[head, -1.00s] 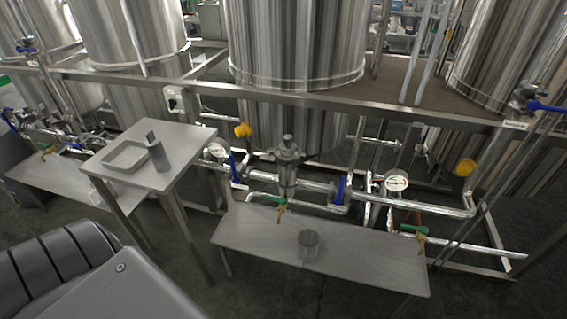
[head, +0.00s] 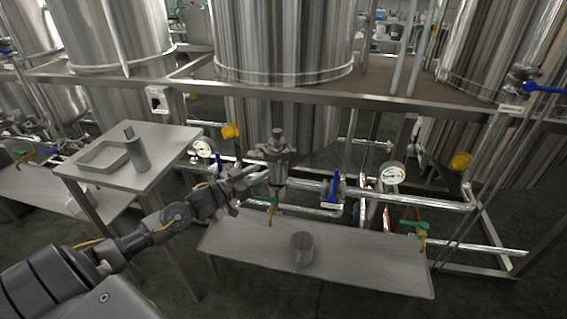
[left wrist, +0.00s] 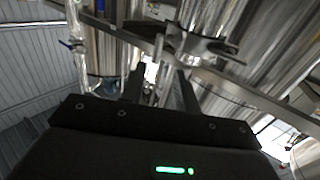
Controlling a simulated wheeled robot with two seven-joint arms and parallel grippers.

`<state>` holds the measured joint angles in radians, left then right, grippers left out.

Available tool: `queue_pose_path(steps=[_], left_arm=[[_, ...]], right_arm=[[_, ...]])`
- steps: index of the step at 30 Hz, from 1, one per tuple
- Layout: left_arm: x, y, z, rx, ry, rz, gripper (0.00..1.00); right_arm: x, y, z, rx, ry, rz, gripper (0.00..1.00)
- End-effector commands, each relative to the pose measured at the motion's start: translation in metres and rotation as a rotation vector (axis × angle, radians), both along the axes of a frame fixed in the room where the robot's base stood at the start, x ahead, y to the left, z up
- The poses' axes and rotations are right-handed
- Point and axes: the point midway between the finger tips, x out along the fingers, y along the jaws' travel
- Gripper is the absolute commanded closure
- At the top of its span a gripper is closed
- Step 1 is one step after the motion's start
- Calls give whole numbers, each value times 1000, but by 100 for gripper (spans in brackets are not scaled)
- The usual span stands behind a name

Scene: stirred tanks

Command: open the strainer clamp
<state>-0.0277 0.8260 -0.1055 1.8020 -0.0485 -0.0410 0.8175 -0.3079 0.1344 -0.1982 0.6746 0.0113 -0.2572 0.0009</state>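The strainer (head: 278,172) is an upright grey metal body on the pipe in the middle of the head view. Its clamp (head: 275,149) sits around the top, below a short knob. My left gripper (head: 246,184) is just left of the strainer, pointing at it, slightly below the clamp. I cannot tell from the head view whether it touches. In the left wrist view my left gripper (left wrist: 160,84) has its two dark fingers apart with nothing visibly held between them. A metal clamp-like part (left wrist: 205,46) shows beyond them, upper right. My right gripper is not in view.
A low bench (head: 365,262) below the strainer carries a metal cup (head: 302,249). A small table (head: 175,152) at left holds a shallow tray (head: 84,154) and a cylinder (head: 138,154). Blue-handled valves, a gauge (head: 392,173) and a frame rail (head: 330,94) surround the strainer.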

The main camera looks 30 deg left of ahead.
Motion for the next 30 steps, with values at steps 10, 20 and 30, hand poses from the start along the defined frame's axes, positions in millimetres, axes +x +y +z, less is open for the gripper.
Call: queue_pose_path(steps=[10, 20, 30], left_arm=[[14, -6, 9, -4, -13, -9, 69], [72, -21, 8, -4, -12, -9, 69], [103, -29, 7, -4, -10, -9, 69]], right_arm=[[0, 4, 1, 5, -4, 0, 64], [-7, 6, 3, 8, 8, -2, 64], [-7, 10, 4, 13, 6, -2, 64]])
